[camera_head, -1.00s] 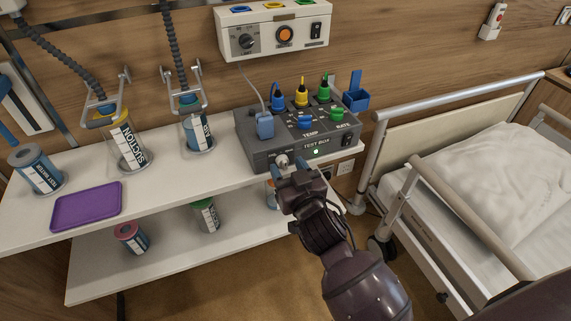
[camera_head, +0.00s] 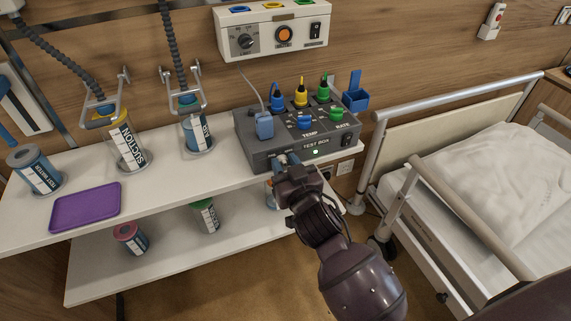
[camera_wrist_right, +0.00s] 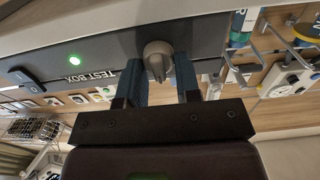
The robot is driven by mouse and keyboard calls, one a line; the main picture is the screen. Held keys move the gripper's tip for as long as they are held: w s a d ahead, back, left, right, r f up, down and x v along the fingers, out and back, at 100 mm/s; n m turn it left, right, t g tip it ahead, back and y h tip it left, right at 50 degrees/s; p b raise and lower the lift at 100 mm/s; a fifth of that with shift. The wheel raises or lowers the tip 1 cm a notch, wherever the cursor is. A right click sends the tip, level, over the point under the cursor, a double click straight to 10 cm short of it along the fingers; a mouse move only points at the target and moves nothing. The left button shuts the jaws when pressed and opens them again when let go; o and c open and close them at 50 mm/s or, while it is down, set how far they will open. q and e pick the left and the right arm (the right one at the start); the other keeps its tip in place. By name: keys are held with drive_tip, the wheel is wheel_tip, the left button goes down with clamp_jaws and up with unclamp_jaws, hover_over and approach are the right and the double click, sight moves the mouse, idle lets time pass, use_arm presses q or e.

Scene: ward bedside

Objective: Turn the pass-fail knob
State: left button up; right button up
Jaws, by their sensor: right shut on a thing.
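The grey test box (camera_head: 258,150) stands on the upper shelf, with a green light lit on its front face. The pass-fail knob (camera_wrist_right: 157,56) is a grey knob with a raised grip on that front face, seen in the right wrist view. My right gripper (camera_head: 285,162) reaches the left part of the box front. In the right wrist view its blue fingers (camera_wrist_right: 161,80) lie on either side of the knob's grip, shut on it. In the head view the gripper mostly hides the knob and its markings. My left gripper is not in view.
A purple tray (camera_head: 87,207) and jars, including the suction jar (camera_head: 124,145), are to the left. A bed rail (camera_head: 450,103) stands close on the right.

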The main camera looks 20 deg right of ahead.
drive_tip(key=shift+r+n+p, duration=0.2)
drive_tip(key=shift+n+p, duration=0.25)
drive_tip(key=shift+n, duration=0.15)
drive_tip(key=shift+a+n+p, duration=0.1)
drive_tip(key=shift+n+p, duration=0.3)
drive_tip(key=shift+n, duration=0.3)
drive_tip(key=n+p, duration=0.1)
drive_tip(key=n, duration=0.3)
drive_tip(key=shift+a+f+p, duration=0.1)
drive_tip(key=shift+p, duration=0.25)
drive_tip(key=shift+n, duration=0.8)
drive_tip(key=shift+f+n+p, duration=0.1)
drive_tip(key=shift+n+p, duration=0.2)
drive_tip(key=o, duration=0.8)
drive_tip(key=shift+a, duration=0.1)
drive_tip(key=shift+o, duration=0.2)
